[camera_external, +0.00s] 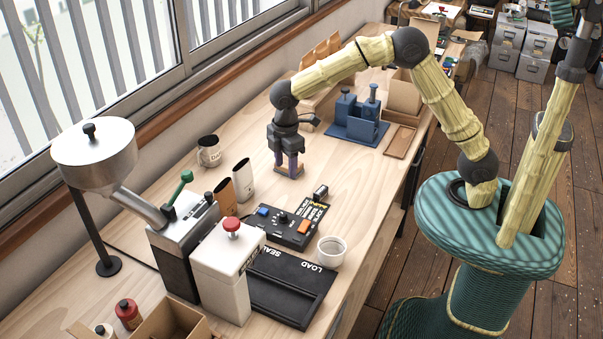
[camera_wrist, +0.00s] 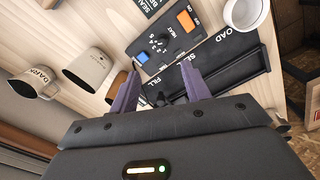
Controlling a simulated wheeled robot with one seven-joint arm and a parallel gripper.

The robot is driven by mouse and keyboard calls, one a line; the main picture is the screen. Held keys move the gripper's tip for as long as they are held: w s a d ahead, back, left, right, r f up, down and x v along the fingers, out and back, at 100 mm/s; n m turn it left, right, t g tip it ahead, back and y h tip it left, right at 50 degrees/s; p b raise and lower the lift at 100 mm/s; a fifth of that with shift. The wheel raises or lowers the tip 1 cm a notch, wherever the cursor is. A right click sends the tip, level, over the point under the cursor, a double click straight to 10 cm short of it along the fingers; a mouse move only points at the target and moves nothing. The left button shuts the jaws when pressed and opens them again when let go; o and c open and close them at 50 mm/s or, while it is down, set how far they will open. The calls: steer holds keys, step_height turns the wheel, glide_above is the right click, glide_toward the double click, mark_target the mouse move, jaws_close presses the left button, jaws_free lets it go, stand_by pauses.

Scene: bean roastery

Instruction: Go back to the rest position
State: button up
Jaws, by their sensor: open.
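My gripper (camera_external: 288,165) hangs from the bamboo-like arm, pointing down over the wooden workbench (camera_external: 345,185) near its middle. In the wrist view its two purple fingers (camera_wrist: 157,95) are spread apart, and nothing shows held between them. The arm is bent, reaching out from my base over the bench.
The sealer (camera_external: 290,285) and the hopper machine (camera_external: 95,160) are at front left.

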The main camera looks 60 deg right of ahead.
steer(key=s+d+f+m+t, duration=0.2)
steer(key=s+d+m, duration=1)
steer(key=s+d, duration=0.8)
steer(key=shift+d+f+m, duration=0.2)
steer(key=shift+f+m, duration=0.2)
steer(key=shift+f, duration=0.05)
stand_by(1.4)
